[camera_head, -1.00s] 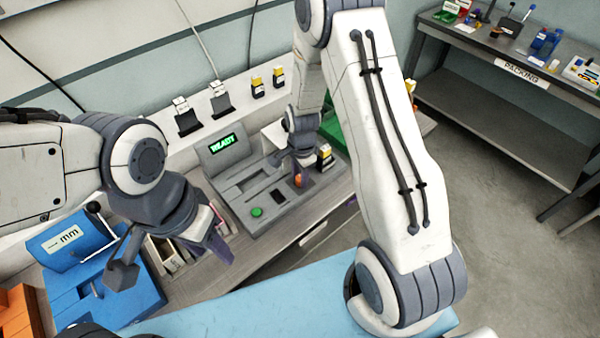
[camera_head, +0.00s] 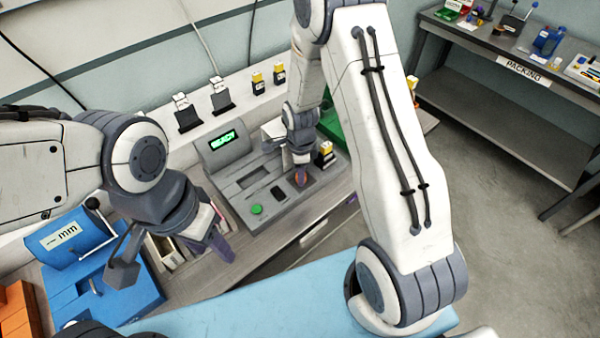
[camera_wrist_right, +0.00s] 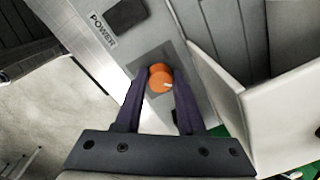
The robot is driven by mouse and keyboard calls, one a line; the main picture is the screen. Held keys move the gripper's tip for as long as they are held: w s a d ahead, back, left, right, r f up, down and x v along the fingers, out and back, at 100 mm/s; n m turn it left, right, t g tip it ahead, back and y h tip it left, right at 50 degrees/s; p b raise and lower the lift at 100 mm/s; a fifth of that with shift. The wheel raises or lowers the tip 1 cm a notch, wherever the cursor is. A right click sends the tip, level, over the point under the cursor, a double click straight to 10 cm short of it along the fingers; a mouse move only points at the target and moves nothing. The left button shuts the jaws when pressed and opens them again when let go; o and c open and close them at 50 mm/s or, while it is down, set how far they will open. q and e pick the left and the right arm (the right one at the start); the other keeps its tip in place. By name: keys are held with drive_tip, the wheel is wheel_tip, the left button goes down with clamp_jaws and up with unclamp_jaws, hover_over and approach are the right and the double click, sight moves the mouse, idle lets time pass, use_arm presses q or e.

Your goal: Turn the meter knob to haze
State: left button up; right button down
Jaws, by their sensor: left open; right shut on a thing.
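The meter is a grey bench unit (camera_head: 231,188) with a green lit display (camera_head: 223,140) reading READY. Its orange knob (camera_head: 300,178) sits at the right end of the panel. In the right wrist view the knob (camera_wrist_right: 159,78) shows a pale pointer mark toward the right. My right gripper (camera_head: 301,172) points down at the knob and is shut on it, one dark finger on each side. Any labels around the knob cannot be read. My left gripper (camera_head: 228,250) is open and empty over the bench, left of the meter.
A green button (camera_head: 257,209) and a dark switch (camera_head: 277,192) marked POWER in the wrist view lie near the knob. A blue device marked mm (camera_head: 62,243) is at left. A packing shelf (camera_head: 480,62) stands at back right.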

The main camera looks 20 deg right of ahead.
drive_tip(key=shift+w, duration=0.1)
drive_tip(key=c, duration=0.5)
unclamp_jaws()
drive_tip(key=shift+r, duration=0.15)
drive_tip(key=r, duration=0.3)
drive_tip(key=r+b, duration=0.1)
drive_tip(key=r, duration=0.2)
drive_tip(key=r+b, duration=0.1)
drive_tip(key=r, duration=0.3)
drive_tip(key=shift+s+a+r, duration=0.1)
drive_tip(key=shift+s, duration=0.2)
